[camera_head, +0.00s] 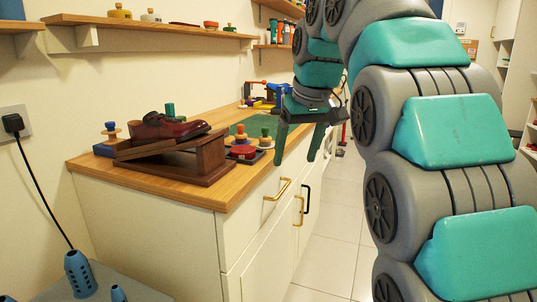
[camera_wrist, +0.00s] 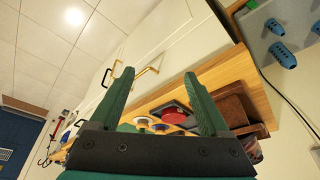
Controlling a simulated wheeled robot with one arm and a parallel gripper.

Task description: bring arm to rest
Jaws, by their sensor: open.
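My gripper (camera_head: 301,143) hangs at the end of my teal and grey arm, in front of the counter's front edge. Its two green fingers are spread apart with nothing between them.
A wooden counter (camera_head: 88,161) holds a dark wooden stand (camera_head: 208,157) with a dark red shoe (camera_head: 168,127) on it. Cabinet handles (camera_head: 277,190) stick out below. Tiled floor (camera_head: 335,225) is clear to the right. Shelves (camera_head: 150,28) hang above.

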